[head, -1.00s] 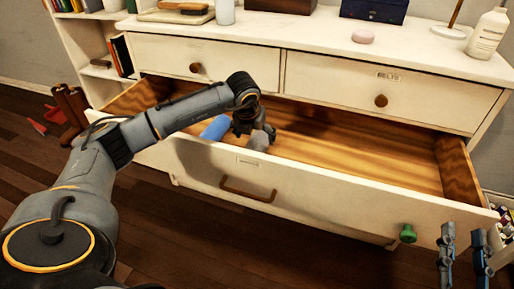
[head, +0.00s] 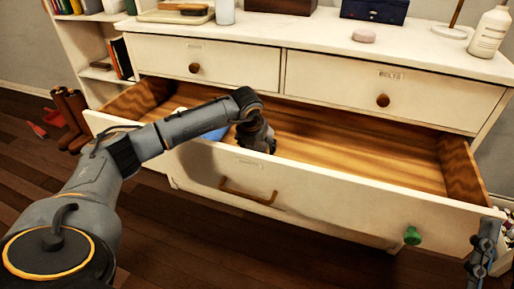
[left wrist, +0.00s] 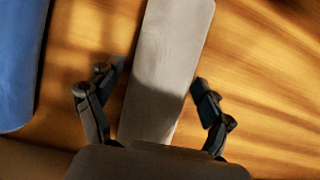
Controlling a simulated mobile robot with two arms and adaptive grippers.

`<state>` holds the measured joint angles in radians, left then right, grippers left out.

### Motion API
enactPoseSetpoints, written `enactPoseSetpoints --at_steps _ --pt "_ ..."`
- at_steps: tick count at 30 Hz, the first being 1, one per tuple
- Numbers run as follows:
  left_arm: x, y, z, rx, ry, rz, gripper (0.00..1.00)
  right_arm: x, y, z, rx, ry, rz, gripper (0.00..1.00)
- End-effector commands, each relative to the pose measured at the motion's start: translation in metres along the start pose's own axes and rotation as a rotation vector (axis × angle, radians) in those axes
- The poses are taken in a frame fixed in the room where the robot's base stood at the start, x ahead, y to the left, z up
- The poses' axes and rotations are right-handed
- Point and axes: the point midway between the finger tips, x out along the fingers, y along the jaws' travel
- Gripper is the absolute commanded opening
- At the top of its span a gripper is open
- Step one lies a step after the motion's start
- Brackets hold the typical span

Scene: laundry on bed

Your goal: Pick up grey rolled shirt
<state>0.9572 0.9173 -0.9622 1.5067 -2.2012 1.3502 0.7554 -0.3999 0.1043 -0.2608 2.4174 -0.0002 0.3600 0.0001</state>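The grey rolled shirt (left wrist: 175,50) lies in the open drawer and shows in the left wrist view as a long pale grey roll. My left gripper (left wrist: 158,76) is open, with one finger on each side of the roll and wood showing between the fingers and the cloth. In the head view, my left gripper (head: 262,140) reaches down into the drawer behind its front panel, and the grey roll is hidden there. My right gripper (head: 484,248) is at the lower right edge of the head view, apart from the shirt; its finger opening is unclear.
A blue roll (left wrist: 18,60) lies left of the grey one; part of it shows in the head view (head: 215,133). The drawer front (head: 330,195) stands close to my left gripper. The right side of the drawer is bare wood. A green knob (head: 412,236) is at the lower right.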

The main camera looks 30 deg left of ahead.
Motion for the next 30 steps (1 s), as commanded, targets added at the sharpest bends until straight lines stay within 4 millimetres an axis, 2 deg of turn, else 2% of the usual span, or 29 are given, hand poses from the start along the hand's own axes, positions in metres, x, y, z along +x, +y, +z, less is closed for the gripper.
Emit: enactPoseSetpoints --at_steps 1,7,20,25,30 --pt "0.0 0.0 0.0 0.0 0.0 0.0 0.62 0.0 0.0 0.0 0.0 0.0 0.0 0.34" --pt "0.0 0.0 0.0 0.0 0.0 0.0 0.22 0.0 0.0 0.0 0.0 -0.001 0.0 0.34" --pt "-0.007 0.0 0.003 -0.001 -0.001 0.0 0.22 0.002 0.001 0.005 -0.001 -0.034 0.001 0.34" --pt "-0.024 0.0 0.011 -0.001 -0.004 -0.002 0.22 0.0 0.003 0.026 -0.007 -0.155 0.006 0.34" --pt "-0.055 -0.001 0.024 0.0 -0.005 -0.002 0.22 -0.008 0.008 0.059 -0.016 -0.359 0.015 0.34"
